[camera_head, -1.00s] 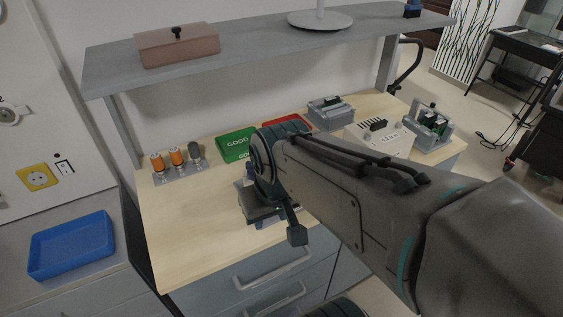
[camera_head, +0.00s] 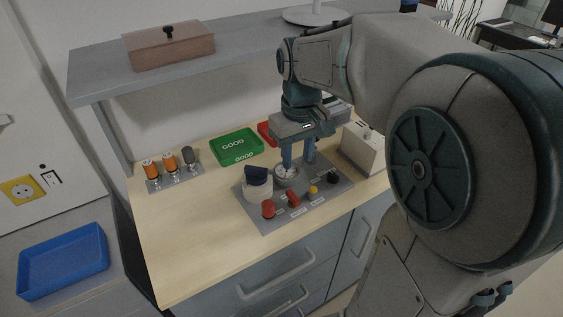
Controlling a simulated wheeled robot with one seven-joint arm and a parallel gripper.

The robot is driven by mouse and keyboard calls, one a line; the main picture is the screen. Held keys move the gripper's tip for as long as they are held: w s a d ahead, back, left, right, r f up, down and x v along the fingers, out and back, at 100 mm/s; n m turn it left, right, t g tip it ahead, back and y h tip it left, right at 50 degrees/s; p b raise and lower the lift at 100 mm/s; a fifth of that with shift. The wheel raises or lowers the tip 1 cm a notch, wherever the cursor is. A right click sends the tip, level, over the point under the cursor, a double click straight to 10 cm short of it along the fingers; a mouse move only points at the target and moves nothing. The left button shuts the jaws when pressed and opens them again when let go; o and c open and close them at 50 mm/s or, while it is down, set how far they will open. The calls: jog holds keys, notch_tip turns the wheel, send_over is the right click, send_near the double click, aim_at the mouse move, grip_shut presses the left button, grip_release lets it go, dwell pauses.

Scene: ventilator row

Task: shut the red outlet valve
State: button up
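A grey panel (camera_head: 328,197) lies on the wooden worktop. Near its front edge are a round red knob (camera_head: 268,208) and a red bar-shaped handle (camera_head: 293,198). Their labels are too small to read, so I cannot tell which is the outlet valve. A round gauge (camera_head: 286,178) and a dark blue knob on a white base (camera_head: 257,188) sit behind them. My gripper (camera_head: 298,164) points down over the back of the panel, beside the gauge. Its two blue fingers are apart with nothing seen between them. It is behind both red parts and not touching them.
A yellow knob (camera_head: 313,190) and a black knob (camera_head: 333,177) stand right of the red parts. A green GOOD tray (camera_head: 237,146) and a white box (camera_head: 361,150) flank my gripper. A shelf (camera_head: 100,75) overhangs the back. The worktop's left front is clear.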

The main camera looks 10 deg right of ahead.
aim_at(294, 196)
jog(key=f, duration=0.9)
jog(key=w+f, duration=0.1)
jog(key=f, duration=0.3)
jog(key=shift+w+f, duration=0.1)
jog(key=shift+f, duration=0.3)
grip_shut()
